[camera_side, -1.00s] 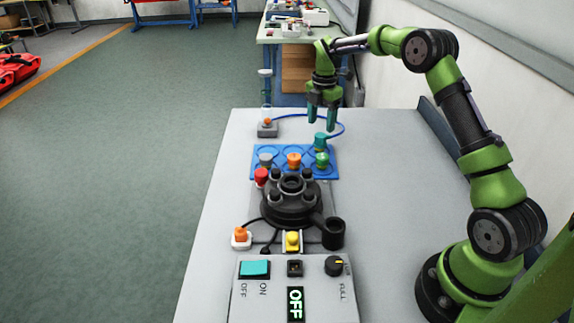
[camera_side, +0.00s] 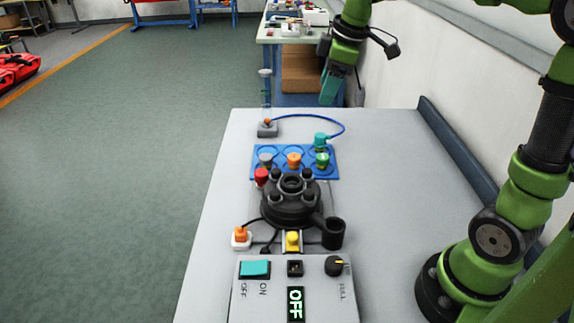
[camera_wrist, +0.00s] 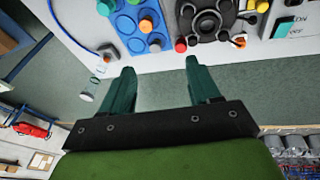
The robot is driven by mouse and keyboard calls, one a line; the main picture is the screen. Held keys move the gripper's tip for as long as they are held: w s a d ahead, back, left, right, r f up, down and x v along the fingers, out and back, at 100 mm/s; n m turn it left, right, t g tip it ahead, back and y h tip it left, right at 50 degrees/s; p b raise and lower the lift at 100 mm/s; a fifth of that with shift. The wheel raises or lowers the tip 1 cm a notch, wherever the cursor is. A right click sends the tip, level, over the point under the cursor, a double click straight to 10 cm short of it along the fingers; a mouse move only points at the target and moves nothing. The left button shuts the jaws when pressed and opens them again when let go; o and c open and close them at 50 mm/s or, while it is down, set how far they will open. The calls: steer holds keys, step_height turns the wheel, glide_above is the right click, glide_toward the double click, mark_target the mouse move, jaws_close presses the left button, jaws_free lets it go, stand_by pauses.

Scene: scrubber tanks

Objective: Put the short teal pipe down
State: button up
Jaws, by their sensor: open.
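The short teal pipe (camera_side: 320,140) stands at the back right corner of the blue tray (camera_side: 258,173), with a blue hose (camera_side: 318,117) curving to it. A teal piece that looks like it shows at the top edge of the wrist view (camera_wrist: 106,6). My gripper (camera_side: 331,88) is raised behind and above the tray, clear of the pipe. In the wrist view my gripper (camera_wrist: 159,66) has its two fingers wide apart with nothing between them.
Grey, orange and green-topped pieces stand on the tray. A black round device (camera_side: 291,203) is in front of it, then a control panel (camera_side: 262,290) reading OFF. A small grey block (camera_side: 268,130) holds the hose's other end. The table's right side is clear.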

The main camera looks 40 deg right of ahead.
steer(key=s+a+f+m+t+y, duration=0.1)
steer(key=s+a+m, duration=0.2)
steer(key=s+m, duration=0.3)
steer(key=s+a+f+m+t, duration=0.2)
steer(key=s+a+m, duration=0.2)
steer(key=s, duration=0.6)
steer(key=shift+a+f+m+t+y, duration=0.3)
steer(key=shift+m+y, duration=0.1)
steer(key=shift+m, duration=0.6)
